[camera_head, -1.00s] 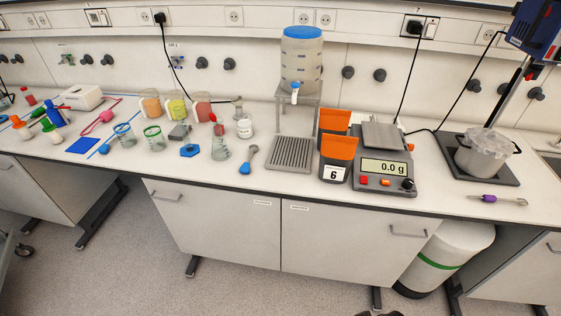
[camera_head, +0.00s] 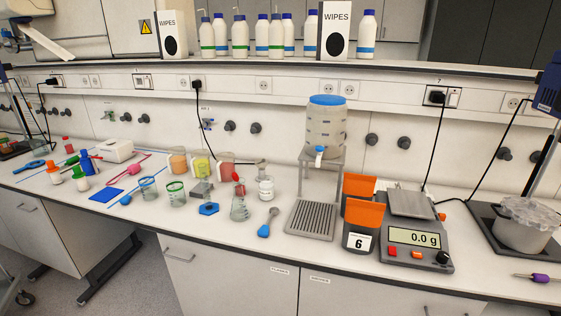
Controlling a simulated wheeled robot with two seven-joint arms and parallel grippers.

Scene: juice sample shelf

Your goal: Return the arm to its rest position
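Neither of my grippers shows in the head view, and no arm link is in sight over the bench. The lab bench (camera_head: 258,246) runs across the view. On it stand three juice containers, orange (camera_head: 178,163), yellow (camera_head: 201,166) and red (camera_head: 226,165), in a row near the middle back. A clear dispenser with a blue lid (camera_head: 326,122) sits on a grey stand above a slotted drip tray (camera_head: 311,220). Two orange-topped boxes stand beside it, the front one (camera_head: 364,221) labelled 6. The balance (camera_head: 414,243) reads 0.0 g.
A pot (camera_head: 521,228) is on a dark plate at right. Bottles (camera_head: 262,36) and wipes boxes (camera_head: 172,35) line the upper shelf. The bench's front strip is mostly clear.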

